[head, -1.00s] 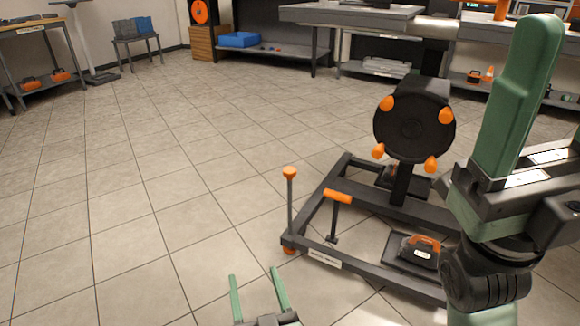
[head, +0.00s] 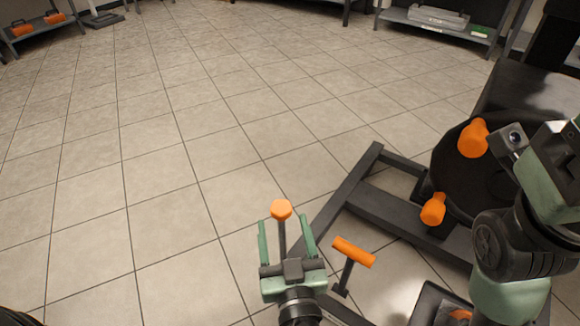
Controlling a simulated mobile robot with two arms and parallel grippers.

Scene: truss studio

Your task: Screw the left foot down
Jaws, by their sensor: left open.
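The left foot is a thin upright dark rod with an orange knob (head: 281,210) on top, at the left corner of a dark floor frame (head: 335,212). My left gripper (head: 286,228) is open, its two green fingers pointing away from me. In the head view the rod shows between the fingers, with the knob just beyond their tips. I cannot tell how far the rod is from the fingers in depth. The rod's lower end and the foot's base are hidden behind the gripper. My right arm shows at the right, but its fingertips are not in view.
An orange T-handle (head: 354,252) stands on the frame just right of my left gripper. A black wheel (head: 468,165) with orange knobs rises at the right. A dark tray (head: 428,305) lies at the bottom right. The tiled floor (head: 150,170) at the left is clear.

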